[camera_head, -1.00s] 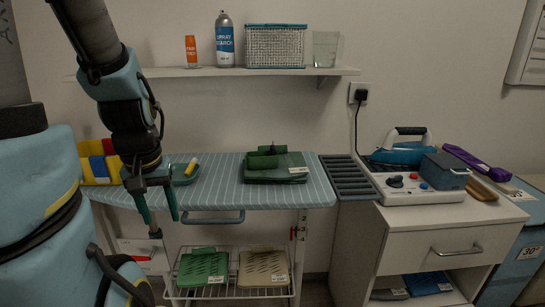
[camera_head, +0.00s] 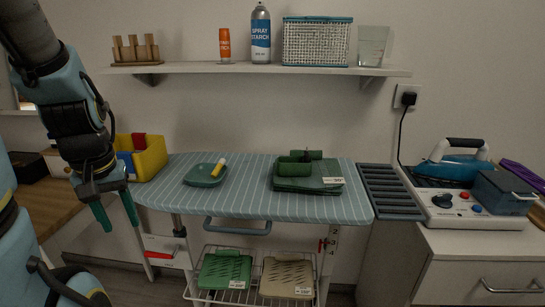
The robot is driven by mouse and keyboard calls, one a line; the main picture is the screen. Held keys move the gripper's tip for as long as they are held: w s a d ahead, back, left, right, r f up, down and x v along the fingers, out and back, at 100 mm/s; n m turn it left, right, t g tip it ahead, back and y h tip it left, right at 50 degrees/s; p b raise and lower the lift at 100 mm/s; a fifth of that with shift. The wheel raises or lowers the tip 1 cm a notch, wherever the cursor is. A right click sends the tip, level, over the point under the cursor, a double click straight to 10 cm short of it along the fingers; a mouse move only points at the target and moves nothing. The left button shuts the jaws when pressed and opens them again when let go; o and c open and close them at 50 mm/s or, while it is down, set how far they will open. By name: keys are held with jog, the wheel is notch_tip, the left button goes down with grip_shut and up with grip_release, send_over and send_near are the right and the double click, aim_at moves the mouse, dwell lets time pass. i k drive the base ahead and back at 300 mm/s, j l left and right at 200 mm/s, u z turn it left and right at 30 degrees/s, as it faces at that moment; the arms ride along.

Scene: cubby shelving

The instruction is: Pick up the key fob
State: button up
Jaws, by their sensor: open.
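I cannot pick out a key fob with certainty. A small dark object (camera_head: 307,156) stands by the green rolls (camera_head: 294,167) on a folded green cloth (camera_head: 318,184), too small to identify. A yellow-and-white stick-like item (camera_head: 218,166) lies in a small green dish (camera_head: 203,177) at the left of the ironing board (camera_head: 244,203). My gripper (camera_head: 121,226) hangs at the left, with its green fingers apart and nothing between them. It is left of the dish, beside the board's left end in the picture.
A yellow bin (camera_head: 153,157) stands behind my gripper. A wooden table (camera_head: 58,207) is at the left. An iron (camera_head: 455,162) sits on its station at the right. The wall shelf (camera_head: 200,68) holds a spray can (camera_head: 261,35) and basket. A wire rack (camera_head: 247,297) is below.

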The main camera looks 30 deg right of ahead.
aim_at(305, 158)
jog(key=k+l+u, duration=0.2)
jog(key=l+u, duration=0.2)
jog(key=k+l+u, duration=0.25)
jog(key=l+u, duration=0.15)
jog(key=k+l+u, duration=0.15)
jog(key=k+l, duration=0.65)
